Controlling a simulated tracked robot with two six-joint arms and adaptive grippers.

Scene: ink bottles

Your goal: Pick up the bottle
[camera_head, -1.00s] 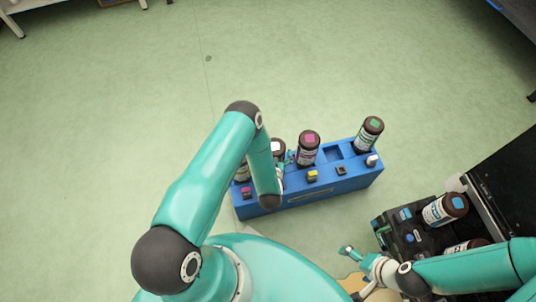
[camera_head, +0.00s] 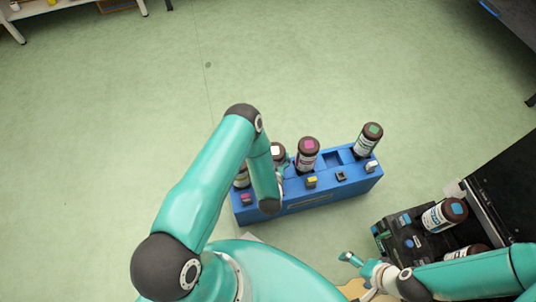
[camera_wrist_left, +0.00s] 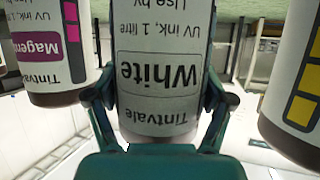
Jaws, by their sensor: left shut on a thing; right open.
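The bottle with the White label (camera_wrist_left: 160,75) is between the fingers of my left gripper (camera_wrist_left: 158,105), which is shut on it, in the left wrist view. In the head view this white-marked dark-capped bottle (camera_head: 278,151) stands in the blue rack (camera_head: 310,197), partly behind my left arm. Its lower part is hidden. My right gripper (camera_head: 348,259) is open and empty in front of the rack, left of a black case.
A magenta-marked bottle (camera_head: 307,156) and a green-marked bottle (camera_head: 368,139) stand in the rack. A bottle (camera_head: 241,178) at its left end is partly hidden. The black case (camera_head: 412,240) at right holds a blue-marked bottle (camera_head: 445,214). Green floor behind the rack is clear.

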